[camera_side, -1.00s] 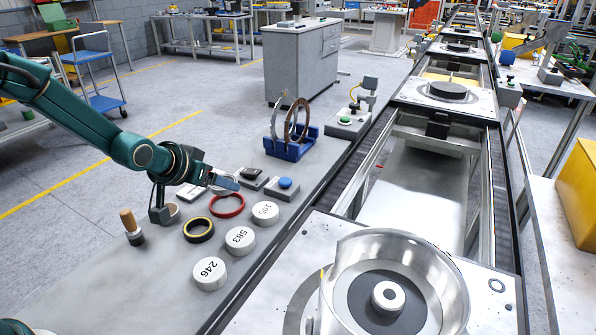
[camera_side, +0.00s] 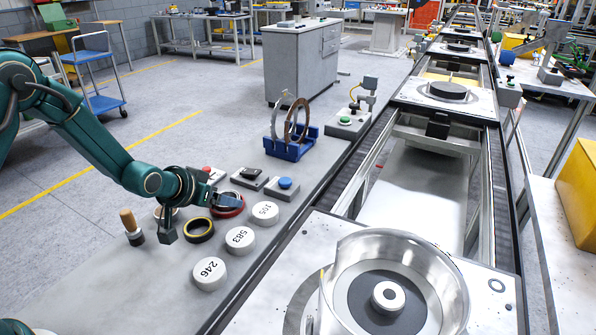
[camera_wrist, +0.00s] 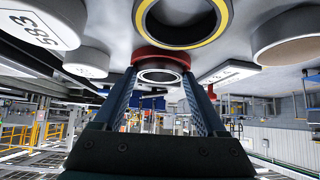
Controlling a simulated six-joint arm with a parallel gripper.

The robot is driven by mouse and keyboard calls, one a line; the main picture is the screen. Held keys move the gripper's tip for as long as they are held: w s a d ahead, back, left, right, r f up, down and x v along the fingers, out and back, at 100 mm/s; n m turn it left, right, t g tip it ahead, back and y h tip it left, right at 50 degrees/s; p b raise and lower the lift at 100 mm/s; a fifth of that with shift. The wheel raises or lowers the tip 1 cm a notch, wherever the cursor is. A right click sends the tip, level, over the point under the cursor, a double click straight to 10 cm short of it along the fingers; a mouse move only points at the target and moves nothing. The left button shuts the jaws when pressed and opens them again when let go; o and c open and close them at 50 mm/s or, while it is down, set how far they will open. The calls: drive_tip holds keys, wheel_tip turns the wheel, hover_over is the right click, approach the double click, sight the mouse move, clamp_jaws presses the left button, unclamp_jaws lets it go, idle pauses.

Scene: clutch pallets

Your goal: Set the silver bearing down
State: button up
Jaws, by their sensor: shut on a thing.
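My gripper (camera_side: 230,202) is low over the bench, at the red ring (camera_side: 227,214) in the side view. In the wrist view my gripper's two fingers (camera_wrist: 160,75) are shut on a small silver bearing (camera_wrist: 160,77), a ring with a dark centre. I cannot tell whether the bearing touches the ring or the bench.
A black and yellow ring (camera_side: 198,230) and white numbered discs, such as 583 (camera_side: 240,240) and 105 (camera_side: 265,213), lie close by. A blue button box (camera_side: 284,187) stands behind. A silver bowl (camera_side: 440,275) sits on the conveyor pallet at right.

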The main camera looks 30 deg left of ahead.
drive_tip(key=shift+s+f, duration=0.15)
drive_tip(key=shift+f, duration=0.15)
drive_tip(key=o, duration=1.6)
drive_tip(key=shift+c, duration=0.2)
drive_tip(key=shift+r, duration=0.2)
drive_tip(key=s+d+r+g, duration=0.1)
drive_tip(key=s+r, duration=0.4)
drive_tip(key=s, duration=0.3)
drive_tip(key=s+d+r+g, duration=0.1)
drive_tip(key=s+d+r, duration=0.1)
drive_tip(key=s+r, duration=0.3)
drive_tip(key=s+d+r+m+g+h, duration=0.1)
drive_tip(key=s+r, duration=0.4)
drive_tip(key=s, duration=0.7)
drive_tip(key=shift+s+d+g, duration=0.3)
drive_tip(key=shift+d, duration=0.15)
